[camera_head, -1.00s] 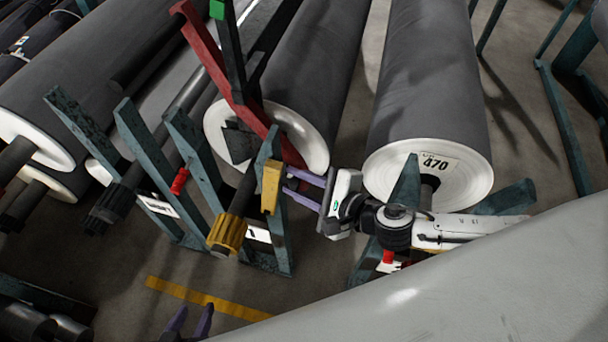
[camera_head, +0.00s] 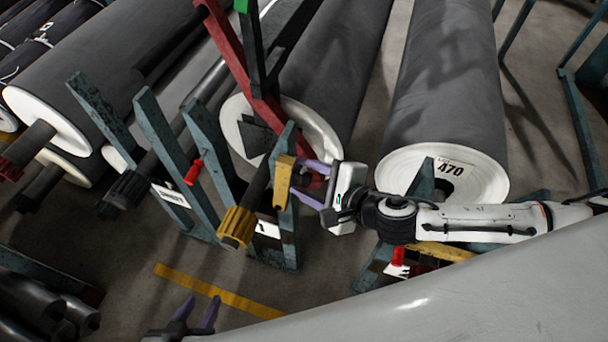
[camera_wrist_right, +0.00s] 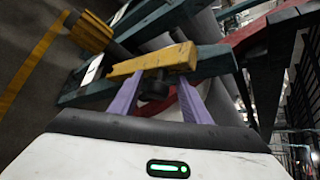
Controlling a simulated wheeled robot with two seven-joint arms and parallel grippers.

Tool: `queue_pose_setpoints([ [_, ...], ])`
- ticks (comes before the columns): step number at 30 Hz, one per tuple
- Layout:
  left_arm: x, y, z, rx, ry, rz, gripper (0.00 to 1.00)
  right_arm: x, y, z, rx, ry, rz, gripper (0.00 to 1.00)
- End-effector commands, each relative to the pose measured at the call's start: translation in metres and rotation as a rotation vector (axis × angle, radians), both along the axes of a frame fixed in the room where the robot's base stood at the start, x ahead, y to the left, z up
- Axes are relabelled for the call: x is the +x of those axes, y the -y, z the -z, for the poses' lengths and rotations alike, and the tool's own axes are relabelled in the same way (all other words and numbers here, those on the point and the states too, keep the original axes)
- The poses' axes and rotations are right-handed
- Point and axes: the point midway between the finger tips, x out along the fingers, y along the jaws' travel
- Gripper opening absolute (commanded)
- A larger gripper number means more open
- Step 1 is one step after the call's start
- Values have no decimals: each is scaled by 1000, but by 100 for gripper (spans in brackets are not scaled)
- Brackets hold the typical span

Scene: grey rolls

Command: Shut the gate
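The yellow gate piece (camera_head: 283,183) sits at the top of a teal stand post, beside a dark shaft with a yellow ribbed end (camera_head: 238,226). In the right wrist view the yellow gate piece (camera_wrist_right: 150,64) lies across the fingertips, with a dark round knob (camera_wrist_right: 154,88) below it. My right gripper (camera_head: 304,180) has its purple fingers spread on either side of the knob. I cannot tell whether they touch it or the gate. My left gripper (camera_head: 198,312) is open and empty at the bottom, low over the floor.
A large pale grey roll (camera_head: 430,300) fills the lower right. Grey rolls, one labelled 470 (camera_head: 451,168), lie behind the stands. A red bar (camera_head: 243,70) slopes above my right gripper. Open floor with a yellow stripe (camera_head: 220,291) lies at lower left.

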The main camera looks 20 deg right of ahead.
Motion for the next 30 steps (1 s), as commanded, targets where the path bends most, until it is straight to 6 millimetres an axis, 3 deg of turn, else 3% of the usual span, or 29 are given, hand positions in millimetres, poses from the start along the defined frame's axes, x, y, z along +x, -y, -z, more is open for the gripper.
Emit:
queue_pose_setpoints([
  [7, 0, 0, 1, 0, 0, 0, 38, -11, 8, -9, -2, 4, 0, 42],
  [19, 0, 0, 1, 0, 2, 0, 38, -70, 37, -43, 1, 0, -4, 42],
  [30, 0, 0, 2, 0, 1, 0, 38, -80, 43, -50, 1, 0, -1, 42],
])
